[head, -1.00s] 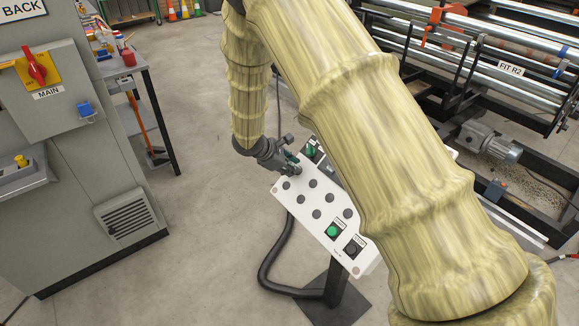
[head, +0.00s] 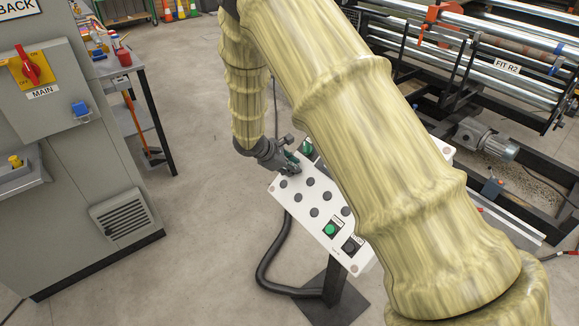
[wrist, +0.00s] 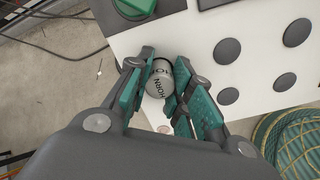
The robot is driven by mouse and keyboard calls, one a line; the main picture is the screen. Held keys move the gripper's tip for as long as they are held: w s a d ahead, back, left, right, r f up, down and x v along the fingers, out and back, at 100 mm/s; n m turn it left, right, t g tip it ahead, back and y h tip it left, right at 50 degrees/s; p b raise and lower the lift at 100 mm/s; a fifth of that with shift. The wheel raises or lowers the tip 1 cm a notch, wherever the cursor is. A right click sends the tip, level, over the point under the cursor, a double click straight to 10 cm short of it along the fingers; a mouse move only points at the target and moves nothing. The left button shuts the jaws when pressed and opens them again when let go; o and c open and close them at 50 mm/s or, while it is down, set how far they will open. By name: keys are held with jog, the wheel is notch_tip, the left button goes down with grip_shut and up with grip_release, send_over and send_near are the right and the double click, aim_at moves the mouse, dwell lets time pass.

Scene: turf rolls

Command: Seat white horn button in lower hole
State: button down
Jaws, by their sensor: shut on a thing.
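My gripper (wrist: 164,62) is shut on the horn button (wrist: 160,84), between its two green-padded fingers. The button is a light grey round cap with dark "HORN" lettering, facing the wrist camera. It is over the corner end of the white panel (wrist: 190,30). I cannot tell whether it touches the panel, and any hole under it is hidden. In the head view my gripper (head: 288,162) is at the upper left end of the panel (head: 300,214); the button cannot be made out there. Several dark round spots dot the panel; I cannot tell whether they are holes or plugs.
A green button (wrist: 134,6) sits close to my left finger. Another green button (head: 329,230) and a dark button (head: 353,245) are at the panel's lower end. A grey cabinet (head: 70,130) stands left, roller machinery (head: 500,70) right. Open floor lies between the cabinet and the panel.

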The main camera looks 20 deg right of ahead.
jog(key=shift+d+f, duration=0.15)
jog(key=shift+f, duration=0.1)
jog(key=c, duration=1.2)
grip_release()
jog(key=v, duration=1.2)
